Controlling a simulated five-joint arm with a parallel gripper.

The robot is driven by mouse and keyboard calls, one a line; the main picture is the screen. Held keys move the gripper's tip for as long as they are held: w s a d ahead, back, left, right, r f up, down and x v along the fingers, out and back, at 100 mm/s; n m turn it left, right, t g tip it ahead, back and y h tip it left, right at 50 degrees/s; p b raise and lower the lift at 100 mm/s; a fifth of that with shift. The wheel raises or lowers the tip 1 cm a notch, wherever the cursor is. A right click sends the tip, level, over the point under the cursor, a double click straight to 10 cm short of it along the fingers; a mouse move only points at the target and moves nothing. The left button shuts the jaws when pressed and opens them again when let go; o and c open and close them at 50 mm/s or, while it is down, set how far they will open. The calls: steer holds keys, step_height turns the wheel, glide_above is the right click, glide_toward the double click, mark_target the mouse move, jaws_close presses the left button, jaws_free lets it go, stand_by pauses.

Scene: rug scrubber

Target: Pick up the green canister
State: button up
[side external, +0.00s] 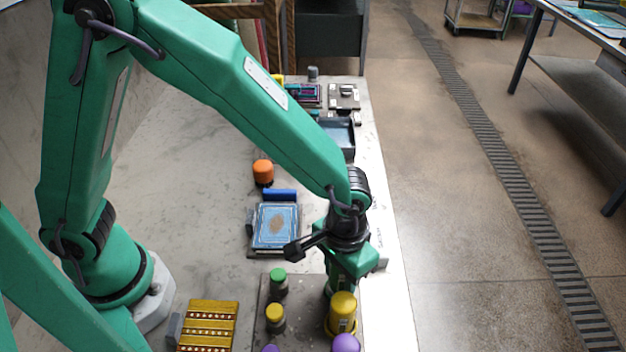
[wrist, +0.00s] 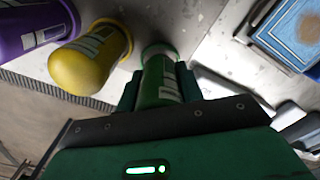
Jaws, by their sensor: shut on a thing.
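The green canister (wrist: 158,92) stands between my gripper's two fingers in the wrist view, with a pale label on its side. My gripper (wrist: 159,76) is shut on it, one finger on each side. In the side view my gripper (side external: 340,283) points down just behind the large yellow canister (side external: 342,312). There the arm and the yellow canister mostly hide the green canister. I cannot tell whether its base touches the surface. The yellow canister also shows close to the left finger in the wrist view (wrist: 90,60).
A purple canister (side external: 345,343) stands in front of the yellow one. Smaller green-topped (side external: 278,280) and yellow-topped (side external: 275,315) jars stand to the left. A blue-covered block (side external: 276,226) and an orange-topped jar (side external: 263,171) lie farther back. Bare bench (side external: 205,215) lies left of them.

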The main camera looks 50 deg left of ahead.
step_height(320, 180, up, 9)
steer(key=shift+f, duration=0.2)
stand_by(0.6)
steer(key=o, duration=0.3)
steer(key=shift+c, duration=0.9)
steer(key=shift+w+a, duration=0.1)
steer(key=shift+a, duration=0.25)
steer(key=w+a+f+n, duration=0.1)
steer(key=a+n, duration=0.5)
steer(key=a, duration=1.3)
steer(key=shift+f, duration=0.4)
steer(key=shift+w+f, duration=0.1)
steer(key=shift+f, duration=0.15)
